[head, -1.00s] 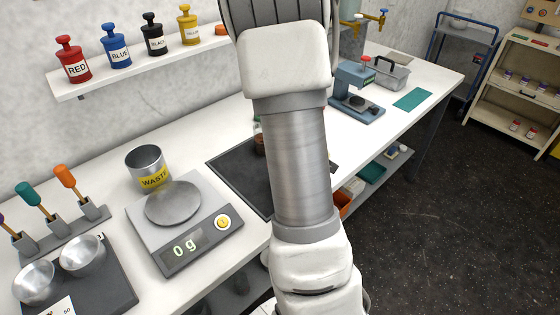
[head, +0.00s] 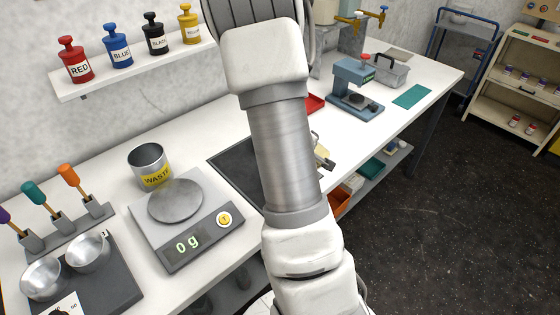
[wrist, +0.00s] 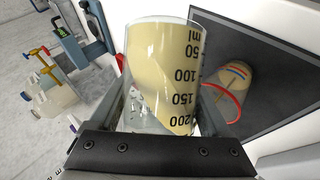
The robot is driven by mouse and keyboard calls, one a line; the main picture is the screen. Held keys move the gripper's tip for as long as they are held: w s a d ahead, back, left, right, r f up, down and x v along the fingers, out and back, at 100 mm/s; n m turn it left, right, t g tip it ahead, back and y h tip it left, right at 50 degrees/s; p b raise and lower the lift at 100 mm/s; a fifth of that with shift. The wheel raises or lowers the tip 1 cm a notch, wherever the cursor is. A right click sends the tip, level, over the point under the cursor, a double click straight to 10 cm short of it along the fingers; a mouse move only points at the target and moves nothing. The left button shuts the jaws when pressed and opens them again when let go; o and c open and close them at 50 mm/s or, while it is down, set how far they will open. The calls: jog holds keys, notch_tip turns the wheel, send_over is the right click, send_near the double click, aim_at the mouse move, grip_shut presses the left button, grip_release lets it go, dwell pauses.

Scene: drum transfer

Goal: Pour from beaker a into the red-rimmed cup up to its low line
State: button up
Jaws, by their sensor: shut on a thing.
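A clear beaker (wrist: 163,65) with cream liquid and black marks from 50 to 200 ml fills the middle of the wrist view. I cannot read a letter on it. My gripper (wrist: 168,100) is shut on it, one finger on each side. The liquid lies slanted in the beaker, with a clear part at the lower left. The red-rimmed cup (wrist: 238,78) is right of the beaker, over the dark mat; a red and a blue line show on it. Its fill level is unclear, and I see no clear stream. In the head view my arm hides the cup and most of my gripper.
The dark mat (head: 235,165) lies behind my arm. A scale (head: 185,235) reading 0 g and a waste cup (head: 148,163) stand left. A red tray (head: 314,103) and a blue-grey press (head: 355,85) stand beyond. Labelled bottles (head: 117,50) line the shelf.

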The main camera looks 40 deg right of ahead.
jog(key=shift+f+n+g+h+p, duration=0.3)
jog(key=shift+f+g+h, duration=0.1)
jog(key=shift+f, duration=1.15)
dwell(0.5)
notch_tip(320, 180, up, 4)
jog(key=shift+d+f+m+t+y+b, duration=0.1)
jog(key=shift+m+t+y+b, duration=0.35)
jog(key=shift+t+b, duration=0.3)
jog(key=f+b, duration=0.1)
jog(key=b, duration=0.1)
jog(key=shift+f+b, duration=0.15)
jog(key=shift+b, duration=0.2)
jog(key=shift+w+f+m+y+b, duration=0.1)
jog(key=shift+f+m+y+b, duration=0.15)
jog(key=shift+b, duration=0.55)
jog(key=shift+r+t+b, duration=0.15)
jog(key=shift+t+b, duration=0.2)
jog(key=shift+b, duration=0.25)
jog(key=shift+a+r, duration=0.2)
jog(key=shift+r, duration=0.15)
jog(key=shift+w, duration=0.1)
jog(key=shift+d+t+y+b, duration=0.1)
jog(key=shift+t+y+b, duration=0.2)
jog(key=shift+b, duration=0.8)
jog(key=shift+r+m+b, duration=0.2)
jog(key=shift+m+b, duration=0.2)
jog(key=shift+b, duration=0.2)
